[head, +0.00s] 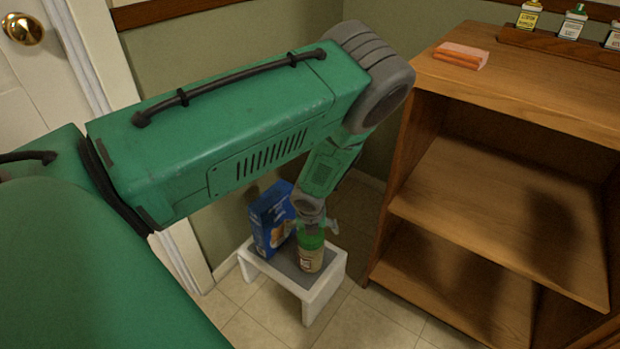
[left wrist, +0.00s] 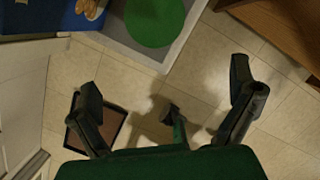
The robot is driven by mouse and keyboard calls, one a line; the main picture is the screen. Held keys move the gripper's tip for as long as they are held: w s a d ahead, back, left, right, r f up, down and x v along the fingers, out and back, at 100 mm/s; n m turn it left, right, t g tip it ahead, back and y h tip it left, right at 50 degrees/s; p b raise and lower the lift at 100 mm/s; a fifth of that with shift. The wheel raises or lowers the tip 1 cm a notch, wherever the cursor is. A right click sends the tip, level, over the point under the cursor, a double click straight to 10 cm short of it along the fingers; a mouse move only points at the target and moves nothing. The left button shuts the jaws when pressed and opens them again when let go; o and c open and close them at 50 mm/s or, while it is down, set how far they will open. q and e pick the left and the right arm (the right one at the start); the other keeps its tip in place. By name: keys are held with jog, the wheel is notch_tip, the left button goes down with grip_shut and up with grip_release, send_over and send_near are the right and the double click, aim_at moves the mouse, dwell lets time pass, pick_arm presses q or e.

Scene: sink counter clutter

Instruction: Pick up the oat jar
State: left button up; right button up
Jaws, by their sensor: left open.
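The oat jar (head: 311,259), a clear jar with pale contents and a green lid, stands upright on a small white stool (head: 325,287) with a grey top. My left gripper (head: 318,222) is just above or beside the jar in the head view, partly covering its top. In the left wrist view the round green lid (left wrist: 153,20) lies at the top, beyond the fingertips. My left gripper (left wrist: 165,85) is open there, with nothing between its fingers. Whether any finger touches the jar cannot be told from the head view. My right gripper is not in view.
A blue box (head: 270,218) stands on the stool close to the jar's left. A wooden shelf unit (head: 480,190) is to the right, with an orange-and-pink block (head: 461,56) and small bottles (head: 573,22) on top. A dark-edged square (left wrist: 112,132) lies on the tiled floor.

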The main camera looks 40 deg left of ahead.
aim_at(310, 237)
pick_arm(q)
jog(key=shift+m, duration=0.5)
jog(key=b+x, duration=0.1)
jog(key=x, duration=0.2)
jog(key=a+b+x, duration=0.1)
jog(key=x, duration=0.2)
jog(key=w+a+b+x, duration=0.1)
jog(key=x, duration=0.2)
jog(key=shift+w+f+b, duration=0.2)
jog(key=shift+f+b, duration=0.25)
jog(key=shift+b, duration=0.05)
jog(key=b+x, duration=0.2)
jog(key=x, duration=0.1)
jog(key=shift+w, duration=0.2)
jog(key=shift+w+a+f+b, duration=0.1)
jog(key=shift+f+b, duration=0.2)
jog(key=shift+f, duration=0.05)
jog(key=shift+w+a+f, duration=0.1)
jog(key=shift+a+f, duration=0.05)
jog(key=c, duration=1.6)
